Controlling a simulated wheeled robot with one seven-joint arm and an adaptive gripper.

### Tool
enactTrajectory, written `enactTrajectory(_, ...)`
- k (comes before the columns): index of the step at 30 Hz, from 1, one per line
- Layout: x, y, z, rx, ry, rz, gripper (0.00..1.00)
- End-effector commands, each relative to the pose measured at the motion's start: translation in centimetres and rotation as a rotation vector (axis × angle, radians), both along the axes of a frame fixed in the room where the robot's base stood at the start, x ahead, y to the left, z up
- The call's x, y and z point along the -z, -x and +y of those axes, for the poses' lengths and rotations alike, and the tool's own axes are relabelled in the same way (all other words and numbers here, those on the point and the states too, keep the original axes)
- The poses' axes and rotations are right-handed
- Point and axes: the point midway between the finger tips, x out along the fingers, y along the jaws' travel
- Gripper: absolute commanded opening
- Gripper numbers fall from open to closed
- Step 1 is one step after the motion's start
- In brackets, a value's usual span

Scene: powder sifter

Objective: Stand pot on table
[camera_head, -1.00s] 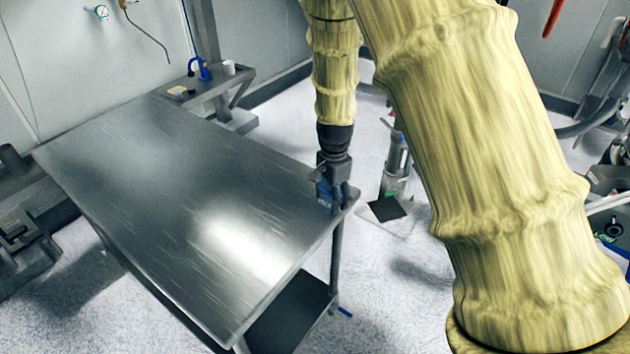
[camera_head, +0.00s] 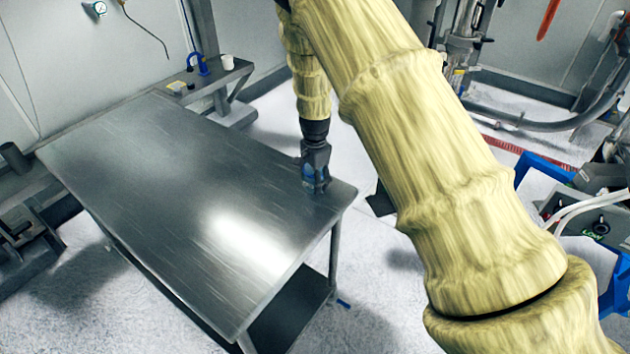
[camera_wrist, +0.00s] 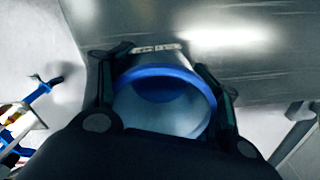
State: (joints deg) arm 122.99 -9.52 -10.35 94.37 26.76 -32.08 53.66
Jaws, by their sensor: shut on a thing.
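The pot is a pale cylinder with a blue rim (camera_wrist: 165,72), between the two fingers of my gripper (camera_wrist: 160,58) in the wrist view. I look into its open mouth. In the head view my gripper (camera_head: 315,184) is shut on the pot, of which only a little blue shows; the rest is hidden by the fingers. It is over the right part of the metal table (camera_head: 160,190), a little in from the right corner. I cannot tell whether the pot's base touches the table. The table also shows in the wrist view (camera_wrist: 270,75).
The tabletop is bare to the left of my gripper. A small side shelf (camera_head: 215,78) behind it holds a blue fitting (camera_head: 198,66) and a white cup (camera_head: 227,62). Equipment with blue parts (camera_head: 545,170) stands at the right.

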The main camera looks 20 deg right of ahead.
Motion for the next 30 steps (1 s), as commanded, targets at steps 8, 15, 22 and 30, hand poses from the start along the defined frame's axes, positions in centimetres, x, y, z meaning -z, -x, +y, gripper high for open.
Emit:
enactTrajectory(8, 1.7, 0.0, 0.0, 0.001, 0.0, -0.001, 0.31)
enactTrajectory(15, 1.9, 0.0, 0.0, 0.001, 0.0, -0.001, 0.31)
enactTrajectory(22, 1.9, 0.0, 0.0, 0.001, 0.0, -0.001, 0.85)
enactTrajectory(30, 1.9, 0.0, 0.0, 0.001, 0.0, -0.001, 0.85)
